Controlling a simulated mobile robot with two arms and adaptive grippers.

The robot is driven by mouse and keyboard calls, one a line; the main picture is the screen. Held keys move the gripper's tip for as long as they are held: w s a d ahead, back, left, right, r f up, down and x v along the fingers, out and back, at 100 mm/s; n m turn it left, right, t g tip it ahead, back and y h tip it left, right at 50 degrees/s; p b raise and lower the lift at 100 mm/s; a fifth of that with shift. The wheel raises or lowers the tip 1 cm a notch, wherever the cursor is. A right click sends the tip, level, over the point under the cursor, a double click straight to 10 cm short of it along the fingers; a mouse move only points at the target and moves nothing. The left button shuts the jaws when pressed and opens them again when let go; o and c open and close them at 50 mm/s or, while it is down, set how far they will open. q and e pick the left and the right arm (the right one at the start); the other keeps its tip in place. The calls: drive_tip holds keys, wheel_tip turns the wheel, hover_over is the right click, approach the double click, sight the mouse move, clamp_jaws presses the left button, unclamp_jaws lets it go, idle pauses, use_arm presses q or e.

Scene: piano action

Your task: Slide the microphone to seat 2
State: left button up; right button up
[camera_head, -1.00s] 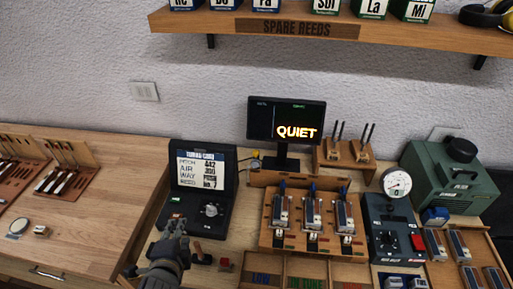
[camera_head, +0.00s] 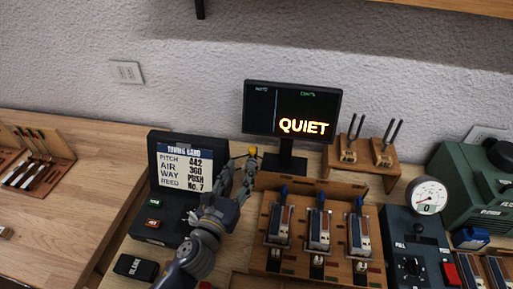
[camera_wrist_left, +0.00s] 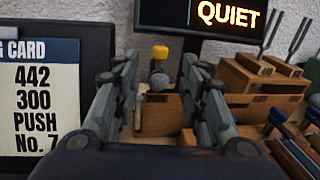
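The microphone (camera_wrist_left: 159,76), a small grey head with a yellow top, shows between my left fingers in the left wrist view. In the head view its yellow top (camera_head: 253,151) shows just beyond the fingertips, left of the monitor stand. My left gripper (camera_head: 238,170) is open and points at it, with one finger on each side in the wrist view (camera_wrist_left: 160,75). I cannot tell whether a finger touches it. I see no readable seat number. My right gripper is out of view.
A black monitor (camera_head: 292,110) reading QUIET stands behind the block. The tuning card case (camera_head: 160,232) is left of my arm. A wooden stand (camera_head: 362,168) with two forks, a gauge (camera_head: 428,196) and a green machine (camera_head: 490,185) are at right.

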sight(251, 152)
use_arm(q)
drive_tip(key=x, duration=0.3)
drive_tip(key=p+x, duration=0.1)
drive_tip(key=shift+w+d+r, duration=0.15)
drive_tip(key=shift+w+r, duration=0.05)
drive_tip(key=shift+r, duration=0.15)
drive_tip(key=x, duration=0.3)
drive_tip(key=shift+f, duration=0.15)
drive_tip(key=shift+x, duration=1.2)
drive_tip(key=c, duration=0.8)
clamp_jaws()
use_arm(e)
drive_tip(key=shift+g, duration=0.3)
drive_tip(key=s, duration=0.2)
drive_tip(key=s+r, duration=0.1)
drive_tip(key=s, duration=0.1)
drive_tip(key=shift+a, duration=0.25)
